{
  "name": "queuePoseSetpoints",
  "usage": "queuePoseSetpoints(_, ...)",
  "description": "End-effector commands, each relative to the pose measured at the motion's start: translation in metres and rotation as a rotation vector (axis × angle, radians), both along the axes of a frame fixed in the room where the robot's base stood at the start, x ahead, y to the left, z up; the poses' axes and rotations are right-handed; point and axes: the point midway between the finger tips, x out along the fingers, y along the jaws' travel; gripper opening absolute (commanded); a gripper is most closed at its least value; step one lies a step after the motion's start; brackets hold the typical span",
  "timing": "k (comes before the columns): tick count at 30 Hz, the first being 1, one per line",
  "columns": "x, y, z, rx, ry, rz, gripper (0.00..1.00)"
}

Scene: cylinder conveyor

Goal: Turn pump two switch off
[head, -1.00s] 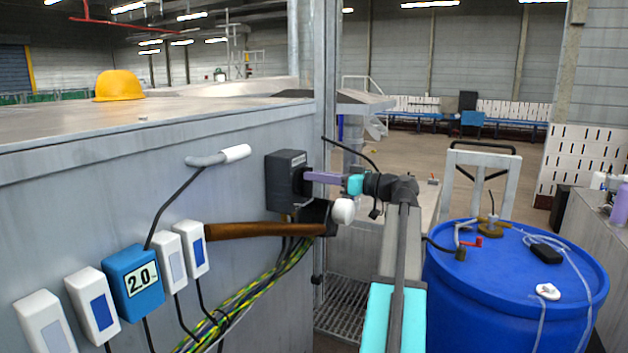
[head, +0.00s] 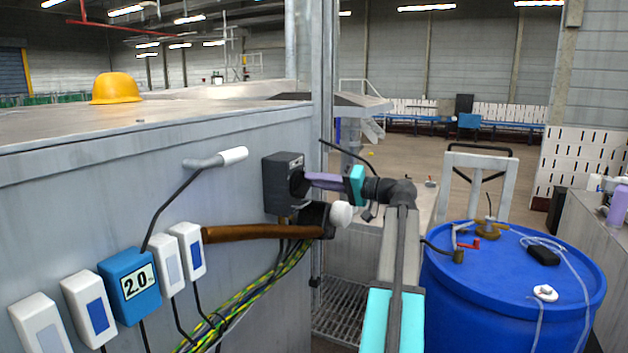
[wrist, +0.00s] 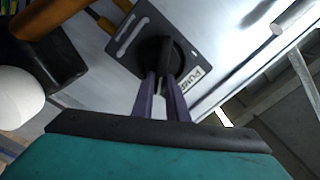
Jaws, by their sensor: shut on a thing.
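The pump switch is a dark grey box (head: 282,183) on the side of the grey metal cabinet. In the wrist view its faceplate (wrist: 133,40) carries a label of which "PUMP" can be read; the number is not clear. A round black knob (wrist: 164,52) with a raised grip bar sits on it. My gripper (head: 305,182) reaches the knob from the right. In the wrist view its two purple fingers (wrist: 160,82) are closed on the knob's bar, which is partly hidden between the tips.
A mallet with a wooden handle (head: 262,232) and white-faced head (head: 341,214) hangs just below the switch. A bent grey handle (head: 215,158) is on the cabinet to the left. Cables (head: 262,300) run below. A blue barrel (head: 500,280) stands at right.

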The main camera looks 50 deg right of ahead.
Motion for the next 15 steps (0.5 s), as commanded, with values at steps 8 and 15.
queuePoseSetpoints(8, -0.0001, -0.0008, -0.0057, 0.249, 0.077, 0.004, 0.0)
queuePoseSetpoints(15, 0.0003, -0.0014, -0.0103, 0.431, 0.13, 0.004, 0.0)
